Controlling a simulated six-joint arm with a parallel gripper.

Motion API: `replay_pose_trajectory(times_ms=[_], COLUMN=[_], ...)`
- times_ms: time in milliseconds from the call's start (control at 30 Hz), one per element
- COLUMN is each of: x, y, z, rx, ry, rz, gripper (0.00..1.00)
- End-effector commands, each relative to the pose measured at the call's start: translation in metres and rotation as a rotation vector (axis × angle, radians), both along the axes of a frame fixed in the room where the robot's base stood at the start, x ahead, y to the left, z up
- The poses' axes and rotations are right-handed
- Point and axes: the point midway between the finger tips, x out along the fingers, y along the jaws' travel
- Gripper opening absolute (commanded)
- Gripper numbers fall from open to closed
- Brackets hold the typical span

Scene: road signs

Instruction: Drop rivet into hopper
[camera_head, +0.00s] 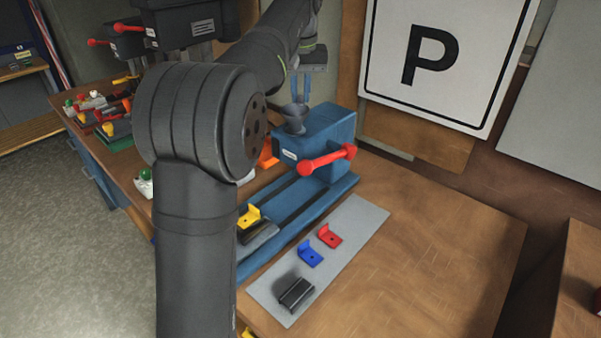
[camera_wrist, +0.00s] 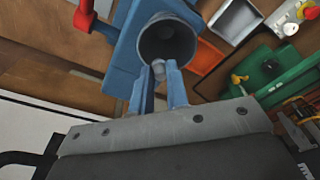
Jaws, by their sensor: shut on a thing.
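The hopper (camera_head: 296,114) is a dark grey funnel on top of a blue machine (camera_head: 325,135) with a red handle. In the wrist view the hopper (camera_wrist: 178,30) shows as a round dark opening on the blue body. My gripper (camera_head: 301,96) is above the hopper, its blue fingers pointing down. In the wrist view my gripper (camera_wrist: 159,78) is shut on a small grey rivet (camera_wrist: 158,68), held between the fingertips. The rivet overlaps the near edge of the hopper's mouth in that view. I cannot tell its exact height above the rim. In the head view the rivet cannot be made out.
A grey strip (camera_head: 357,222) on the wooden bench holds a red bracket (camera_head: 329,236), a blue bracket (camera_head: 310,253) and a black part (camera_head: 296,292). A yellow bracket (camera_head: 250,216) lies by the blue rail. The bench's right side is clear. A P sign (camera_head: 440,55) stands behind.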

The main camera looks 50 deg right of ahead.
Motion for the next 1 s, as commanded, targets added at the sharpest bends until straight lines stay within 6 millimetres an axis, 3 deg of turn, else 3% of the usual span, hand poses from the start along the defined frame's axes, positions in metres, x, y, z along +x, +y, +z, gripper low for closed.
replay_pose_trajectory(times_ms=[367, 400, 533, 833, 1000], x=[0.000, 0.000, 0.000, 0.000, -0.001], y=[0.000, 0.000, 0.000, 0.000, 0.001], z=[-0.007, -0.007, -0.006, -0.005, 0.012], rx=[-0.001, -0.001, -0.001, -0.001, -0.004], ry=[-0.001, -0.001, -0.001, -0.001, -0.002], rz=[0.000, 0.000, 0.000, 0.000, 0.000], gripper=[0.00, 0.16, 0.40, 0.40, 0.40])
